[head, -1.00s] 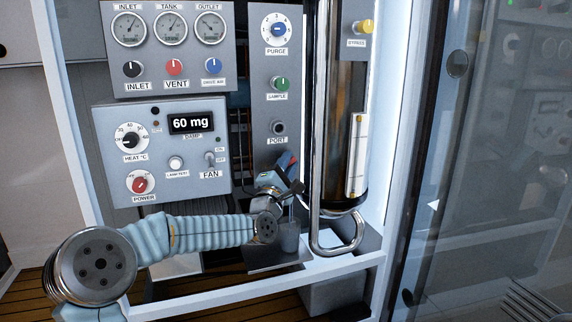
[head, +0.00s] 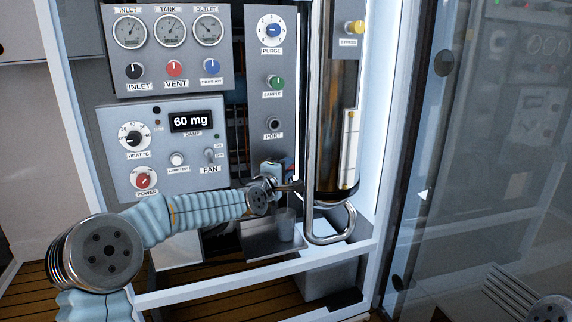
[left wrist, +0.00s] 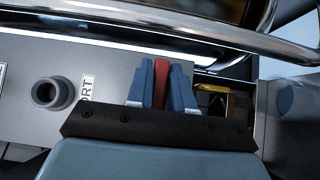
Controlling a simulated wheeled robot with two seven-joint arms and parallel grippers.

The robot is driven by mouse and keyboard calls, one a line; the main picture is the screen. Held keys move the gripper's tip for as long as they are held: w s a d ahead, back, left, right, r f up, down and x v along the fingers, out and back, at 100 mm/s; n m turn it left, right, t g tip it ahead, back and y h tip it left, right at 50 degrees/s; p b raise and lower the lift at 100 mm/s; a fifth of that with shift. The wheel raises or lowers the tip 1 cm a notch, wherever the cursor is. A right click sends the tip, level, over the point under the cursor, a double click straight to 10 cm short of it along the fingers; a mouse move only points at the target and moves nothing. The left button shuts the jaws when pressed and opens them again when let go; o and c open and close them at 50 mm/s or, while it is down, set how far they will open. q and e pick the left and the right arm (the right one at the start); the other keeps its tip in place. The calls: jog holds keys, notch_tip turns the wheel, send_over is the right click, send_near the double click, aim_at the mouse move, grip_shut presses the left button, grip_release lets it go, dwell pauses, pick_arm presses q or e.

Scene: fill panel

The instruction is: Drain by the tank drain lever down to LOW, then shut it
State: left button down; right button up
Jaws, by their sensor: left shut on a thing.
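The tank (head: 333,60) is a tall shiny dark cylinder with a bright tube in front of it. A pale sight gauge strip (head: 349,150) runs down its lower right side; its marks are too small to read. My left gripper (head: 287,172) is at the lower left of the tank, below the PORT fitting. In the left wrist view, its two blue-grey fingers (left wrist: 161,85) are shut on a red lever (left wrist: 161,82), which stands between them. In the head view the gripper mostly hides the lever. My right gripper is not in view.
A small grey cup (head: 286,226) stands under the gripper. The U-bend of the bright tube (head: 330,240) is just right of it. Gauge and knob panels (head: 170,50) are at upper left; the display (head: 191,121) reads 60 mg. A glass door (head: 480,160) stands at right.

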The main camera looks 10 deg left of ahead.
pick_arm(q)
jog(key=shift+f, duration=0.2)
jog(key=c, duration=1.1)
grip_release()
jog(key=shift+r, duration=0.1)
jog(key=shift+s, duration=0.1)
jog(key=s+a, duration=0.1)
jog(key=s, duration=0.8)
jog(key=s+a+b, duration=0.1)
jog(key=s, duration=0.3)
jog(key=shift+s+a, duration=0.2)
jog(key=shift+a, duration=0.1)
